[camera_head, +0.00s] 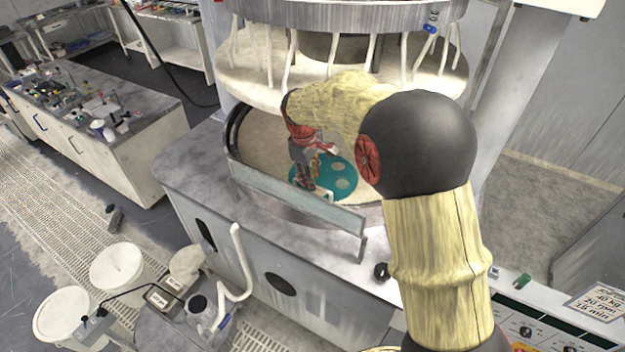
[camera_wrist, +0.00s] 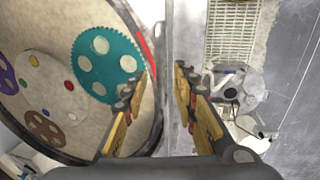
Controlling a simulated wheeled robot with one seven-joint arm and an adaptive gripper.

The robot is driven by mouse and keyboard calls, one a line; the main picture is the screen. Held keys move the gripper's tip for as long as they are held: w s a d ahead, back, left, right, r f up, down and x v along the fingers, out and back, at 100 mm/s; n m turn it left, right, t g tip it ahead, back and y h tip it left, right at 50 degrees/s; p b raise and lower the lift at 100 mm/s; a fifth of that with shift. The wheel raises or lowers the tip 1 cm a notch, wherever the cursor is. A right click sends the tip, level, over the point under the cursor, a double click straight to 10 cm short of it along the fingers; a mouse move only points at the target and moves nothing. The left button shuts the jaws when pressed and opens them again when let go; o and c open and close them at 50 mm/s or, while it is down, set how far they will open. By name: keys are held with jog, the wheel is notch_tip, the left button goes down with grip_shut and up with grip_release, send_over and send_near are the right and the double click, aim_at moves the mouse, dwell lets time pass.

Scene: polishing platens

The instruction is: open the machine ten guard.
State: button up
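The guard (camera_head: 290,197) is a long, pale, see-through panel with a grey frame. It stands upright along the front edge of the round polishing platen (camera_head: 270,150). In the wrist view the guard (camera_wrist: 176,40) is a pale strip running up the middle between my fingers. My gripper (camera_head: 318,193) is at the middle of the guard's top edge. In the wrist view my gripper (camera_wrist: 155,82) has its two yellow-padded fingers well apart, one on each side of the strip. I cannot tell whether either finger touches it. No machine number is readable.
A teal toothed carrier disc (camera_wrist: 105,65) lies on the platen. The upper platen (camera_head: 240,75), hung with white hoses, is above my wrist. White buckets (camera_head: 66,312) and a small cart stand front left. A control panel (camera_head: 545,325) is front right.

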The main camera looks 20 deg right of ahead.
jog(key=shift+w+d+f, duration=0.15)
jog(key=shift+f, duration=1.1)
jog(key=shift+c, duration=0.9)
grip_shut()
